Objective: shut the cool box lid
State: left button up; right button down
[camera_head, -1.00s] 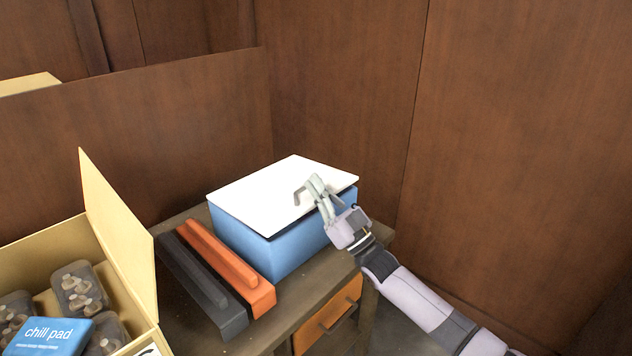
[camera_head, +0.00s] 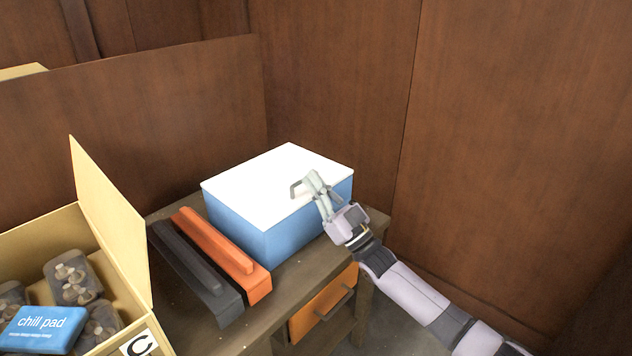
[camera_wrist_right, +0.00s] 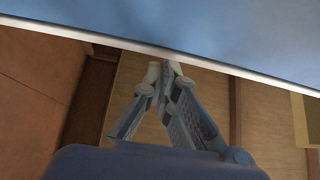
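The cool box (camera_head: 290,232) is a blue box with a white lid (camera_head: 270,185), standing on the wooden table. The lid lies flat over the box, with no clear gap along its visible edges. My right gripper (camera_head: 308,182) is at the lid's front right edge, its fingertips at or just above the lid; contact cannot be told. In the right wrist view its fingers (camera_wrist_right: 165,72) come together at the tips with nothing between them. A bluish surface with a pale edge (camera_wrist_right: 200,40) spans the top of that view. My left gripper is out of view.
An orange block (camera_head: 225,255) and a dark grey block (camera_head: 195,275) lie left of the cool box on the table (camera_head: 310,277). An open carton (camera_head: 118,245) at lower left holds mushroom packs and a blue chill pad (camera_head: 42,330). Brown panels stand behind and right.

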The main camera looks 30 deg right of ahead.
jog(key=shift+a+f, duration=0.1)
jog(key=shift+f, duration=0.5)
jog(key=s+d, duration=0.4)
jog(key=s, duration=0.8)
jog(key=shift+d+r, duration=0.2)
jog(key=shift+d, duration=0.2)
